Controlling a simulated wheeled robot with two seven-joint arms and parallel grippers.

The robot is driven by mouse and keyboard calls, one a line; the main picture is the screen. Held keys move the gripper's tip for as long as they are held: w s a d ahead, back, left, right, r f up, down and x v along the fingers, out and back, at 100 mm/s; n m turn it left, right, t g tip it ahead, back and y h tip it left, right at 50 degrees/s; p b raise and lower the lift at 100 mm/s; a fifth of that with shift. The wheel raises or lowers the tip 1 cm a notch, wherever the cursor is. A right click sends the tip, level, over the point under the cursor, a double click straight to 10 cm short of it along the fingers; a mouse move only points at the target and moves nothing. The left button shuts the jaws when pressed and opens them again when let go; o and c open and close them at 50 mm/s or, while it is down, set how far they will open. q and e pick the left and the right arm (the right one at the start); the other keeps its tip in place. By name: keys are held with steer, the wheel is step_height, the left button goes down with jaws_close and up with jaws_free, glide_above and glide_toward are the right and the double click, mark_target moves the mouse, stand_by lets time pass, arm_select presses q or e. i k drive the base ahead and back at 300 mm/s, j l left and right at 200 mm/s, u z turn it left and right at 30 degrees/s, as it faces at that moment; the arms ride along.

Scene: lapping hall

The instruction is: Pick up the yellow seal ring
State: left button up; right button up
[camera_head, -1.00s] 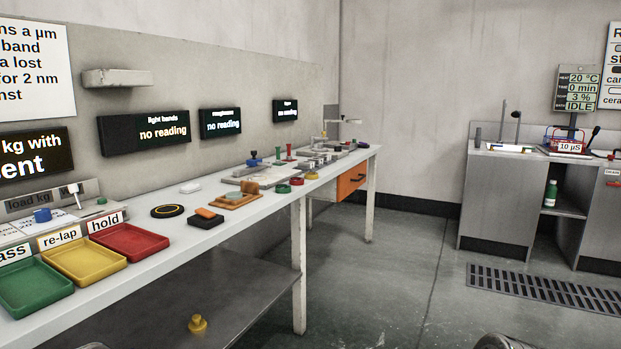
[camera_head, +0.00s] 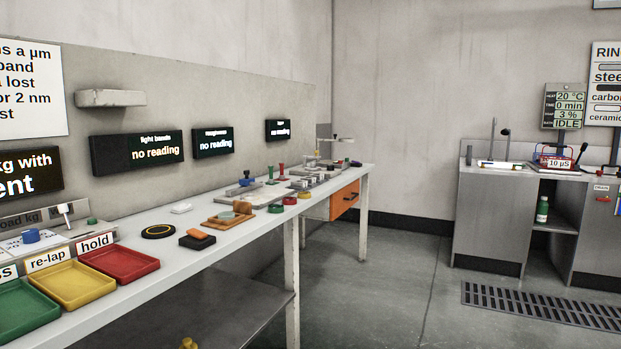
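A small yellow ring-like piece (camera_head: 304,195) stands on the long bench (camera_head: 225,244), behind a red one (camera_head: 290,200) and a green one (camera_head: 276,208). It is small in the picture, and I cannot tell surely that it is the seal ring. A black disc with a thin yellow circle (camera_head: 158,231) lies nearer on the same bench. Neither of my grippers shows in the head view, and nothing is seen held.
Red (camera_head: 118,264), yellow (camera_head: 72,286) and green (camera_head: 22,306) trays line the bench's near end. A black block with an orange top (camera_head: 197,240) and a wooden fixture (camera_head: 228,217) lie between. Floor right of the bench is clear up to grey cabinets (camera_head: 497,215).

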mark_target(304, 195)
steer(key=z, duration=0.45)
steer(key=i+l+z, duration=0.25)
steer(key=i, duration=0.3)
steer(key=i+z, duration=0.3)
steer(key=i, duration=2.85)
steer(key=i+u, duration=0.35)
steer(key=i+l+u, duration=0.35)
steer(key=i, duration=0.2)
steer(key=i+l+u, duration=0.35)
steer(key=i+j+u, duration=0.1)
steer(key=u, duration=2.65)
